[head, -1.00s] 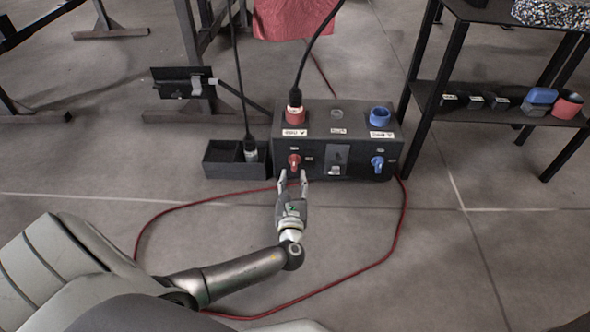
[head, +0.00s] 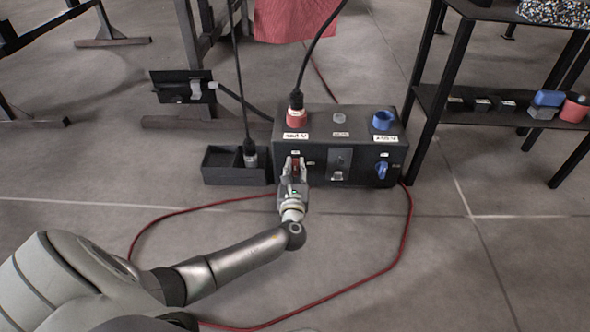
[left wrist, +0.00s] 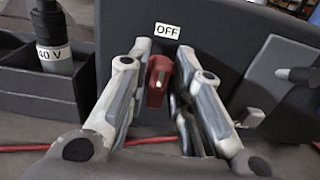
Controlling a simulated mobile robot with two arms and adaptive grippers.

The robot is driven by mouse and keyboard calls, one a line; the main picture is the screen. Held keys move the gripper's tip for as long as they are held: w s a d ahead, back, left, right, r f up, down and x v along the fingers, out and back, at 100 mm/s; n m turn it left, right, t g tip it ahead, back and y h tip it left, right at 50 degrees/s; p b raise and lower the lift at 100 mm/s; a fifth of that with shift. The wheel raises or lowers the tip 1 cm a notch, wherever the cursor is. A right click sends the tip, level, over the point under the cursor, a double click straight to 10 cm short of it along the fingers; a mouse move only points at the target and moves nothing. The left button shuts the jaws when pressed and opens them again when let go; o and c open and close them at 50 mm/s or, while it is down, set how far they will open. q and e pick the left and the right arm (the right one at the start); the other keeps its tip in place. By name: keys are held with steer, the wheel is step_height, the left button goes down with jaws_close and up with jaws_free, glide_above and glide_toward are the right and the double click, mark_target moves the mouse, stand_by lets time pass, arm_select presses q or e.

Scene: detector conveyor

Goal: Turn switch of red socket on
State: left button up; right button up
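The red switch (left wrist: 157,82) is on the front of the dark power box (head: 352,118), under a white OFF label (left wrist: 167,31). Its handle stands roughly upright in the left wrist view. The red socket (head: 296,119) is on top of the box at the left, with a black cable plug (head: 296,99) in it. My left gripper (head: 294,172) is at the switch; its fingers, also in the left wrist view (left wrist: 166,62), stand apart on either side of the red handle. Gaps show beside the handle. In the head view the gripper partly hides the switch. My right gripper is out of view.
A blue socket (head: 384,120) and a blue switch (head: 381,171) are on the box's right side. A black holder (head: 222,172) with a plug labelled 40 V (left wrist: 52,53) stands at its left. A red cable (head: 405,235) loops over the floor. A shelf (head: 470,108) stands at right.

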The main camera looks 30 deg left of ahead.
arm_select(q)
jaws_close()
